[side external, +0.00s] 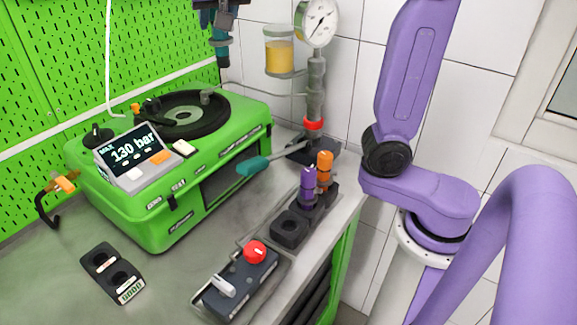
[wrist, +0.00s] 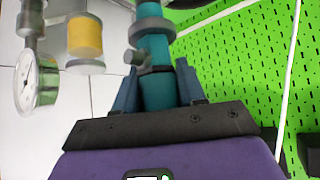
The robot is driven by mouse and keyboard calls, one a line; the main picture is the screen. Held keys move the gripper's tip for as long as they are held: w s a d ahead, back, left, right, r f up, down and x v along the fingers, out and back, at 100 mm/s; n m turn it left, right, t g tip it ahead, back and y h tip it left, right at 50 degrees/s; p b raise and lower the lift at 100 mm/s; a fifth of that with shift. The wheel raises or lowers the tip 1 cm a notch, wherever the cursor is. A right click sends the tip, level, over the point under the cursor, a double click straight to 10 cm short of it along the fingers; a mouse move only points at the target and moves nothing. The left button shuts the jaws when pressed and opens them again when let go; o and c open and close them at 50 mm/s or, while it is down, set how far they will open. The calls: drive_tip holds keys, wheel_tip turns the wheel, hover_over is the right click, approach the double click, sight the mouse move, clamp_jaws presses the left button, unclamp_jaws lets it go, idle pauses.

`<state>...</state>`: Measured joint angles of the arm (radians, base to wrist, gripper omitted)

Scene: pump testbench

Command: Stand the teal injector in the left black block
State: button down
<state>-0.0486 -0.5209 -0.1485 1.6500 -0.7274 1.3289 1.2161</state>
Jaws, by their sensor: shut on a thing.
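My gripper (side external: 220,22) is at the top edge of the side external view, high in front of the green pegboard. It is shut on the teal injector (side external: 223,52), whose lower part hangs below it there. In the wrist view the teal injector (wrist: 157,90) stands between the two blue fingers, with a grey collar and a small side stub further along it. The left black block (side external: 129,295) lies on the bench at the lower left, far below my gripper. Two round sockets show in its top, with no injector standing in them.
A green test machine (side external: 158,224) with a 130 bar display stands behind the left block. A right black rack (side external: 276,236) holds purple (side external: 308,187) and orange (side external: 325,168) injectors. A red-knob control box (side external: 238,292), teal-handled lever (side external: 254,167) and pressure gauge (side external: 317,22) stand nearby.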

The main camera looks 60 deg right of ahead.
drive_tip(key=s+d+f+n+t+y, duration=0.1)
drive_tip(key=s+f+n+y, duration=0.25)
drive_tip(key=s+n, duration=0.2)
drive_tip(key=s+f+n+y, duration=0.2)
drive_tip(key=s+n+y, duration=0.2)
drive_tip(key=s, duration=0.3)
drive_tip(key=s+a+r+n+g+y, duration=0.6)
drive_tip(key=s+a+n+g, duration=0.15)
drive_tip(key=n, duration=0.55)
wheel_tip(320, 180, down, 31)
drive_tip(key=shift+w+a+t, duration=0.15)
drive_tip(key=shift+w+t, duration=0.15)
drive_tip(key=shift+t, duration=0.05)
idle(0.9)
drive_tip(key=shift+f, duration=0.25)
drive_tip(key=c, duration=0.7)
unclamp_jaws()
drive_tip(key=shift+o, duration=0.2)
